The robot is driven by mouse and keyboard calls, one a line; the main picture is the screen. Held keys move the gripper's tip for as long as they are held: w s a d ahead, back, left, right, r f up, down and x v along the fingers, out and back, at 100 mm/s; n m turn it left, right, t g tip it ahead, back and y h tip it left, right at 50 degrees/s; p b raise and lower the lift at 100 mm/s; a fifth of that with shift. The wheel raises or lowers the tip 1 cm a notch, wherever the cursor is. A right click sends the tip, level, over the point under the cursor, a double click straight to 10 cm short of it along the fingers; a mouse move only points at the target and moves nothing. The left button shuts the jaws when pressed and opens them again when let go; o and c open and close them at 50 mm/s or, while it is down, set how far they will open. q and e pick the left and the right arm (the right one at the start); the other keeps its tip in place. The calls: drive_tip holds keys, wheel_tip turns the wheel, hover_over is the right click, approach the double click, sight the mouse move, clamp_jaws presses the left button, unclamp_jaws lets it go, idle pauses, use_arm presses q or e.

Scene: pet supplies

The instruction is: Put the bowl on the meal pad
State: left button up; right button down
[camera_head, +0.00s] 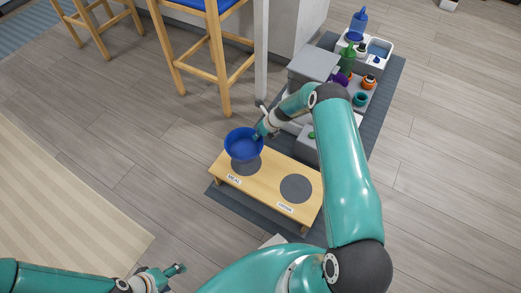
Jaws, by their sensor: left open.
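The blue bowl (243,146) is upright over the left part of a low wooden stand. It covers the far part of the grey round meal pad (246,168), whose near part shows below it. I cannot tell whether the bowl touches the pad or hangs just above it. My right gripper (264,132) is at the bowl's right rim and appears shut on it; the fingertips are small and partly hidden. My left gripper (176,271) is open and empty at the bottom, well away from the stand.
The wooden stand (266,188) has a second grey round pad (296,188) at right, empty. A dark mat (239,208) lies under it. Grey boxes (313,65) and several bottles and jars stand behind. Wooden stools (212,50) are at the back. Floor left of the stand is clear.

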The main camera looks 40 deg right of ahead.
wheel_tip(320, 180, down, 9)
drive_tip(key=b, duration=0.2)
drive_tip(key=shift+f+b, duration=0.15)
drive_tip(key=shift+b, duration=0.15)
drive_tip(key=shift+f, duration=0.15)
drive_tip(key=c, duration=1.3)
unclamp_jaws()
drive_tip(key=shift+r, duration=0.2)
